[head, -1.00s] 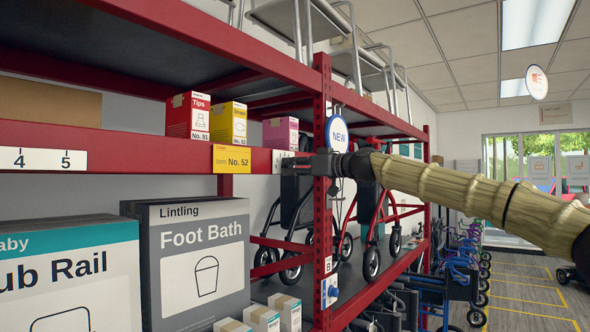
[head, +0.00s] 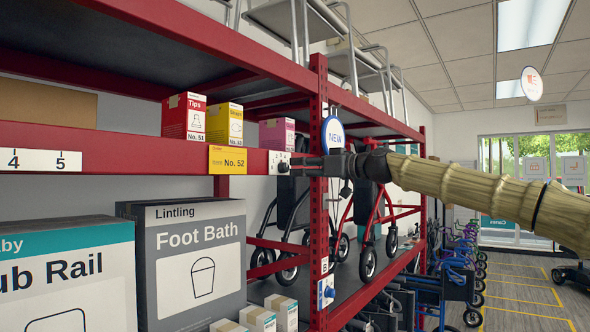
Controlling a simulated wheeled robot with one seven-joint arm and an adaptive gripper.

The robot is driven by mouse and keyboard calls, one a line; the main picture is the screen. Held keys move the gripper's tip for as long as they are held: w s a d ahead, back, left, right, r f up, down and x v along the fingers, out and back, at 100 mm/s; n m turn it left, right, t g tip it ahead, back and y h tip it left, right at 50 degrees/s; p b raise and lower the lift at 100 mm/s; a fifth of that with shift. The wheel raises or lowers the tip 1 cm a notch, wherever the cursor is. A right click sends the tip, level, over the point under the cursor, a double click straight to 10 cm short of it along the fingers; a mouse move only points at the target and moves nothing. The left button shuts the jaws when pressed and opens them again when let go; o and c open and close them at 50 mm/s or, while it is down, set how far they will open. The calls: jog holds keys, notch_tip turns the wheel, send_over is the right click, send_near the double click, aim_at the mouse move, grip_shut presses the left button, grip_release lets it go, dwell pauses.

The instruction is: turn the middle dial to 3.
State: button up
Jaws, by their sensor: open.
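A small white dial plate (head: 276,157) with dark marks is on the front of the red shelf beam, just left of the upright. A small dark knob (head: 283,167) shows on it, partly covered by my fingertips. My gripper (head: 293,166) reaches in from the right, across the upright, with its dark fingers pointing left at the knob. The fingers are open; whether they touch the knob cannot be told. The numbers and the pointer setting are too small to read. Another dial, a blue knob on a white plate (head: 326,291), is low on the upright.
The red upright (head: 318,225) stands close behind my gripper, with a round NEW sign (head: 333,134) above it. A yellow tag (head: 228,160) and small boxes (head: 184,117) are to the left. A Foot Bath box (head: 190,265) stands below. A 4-5 strip (head: 40,161) is far left.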

jog(key=v, duration=0.7)
jog(key=shift+s+d, duration=0.1)
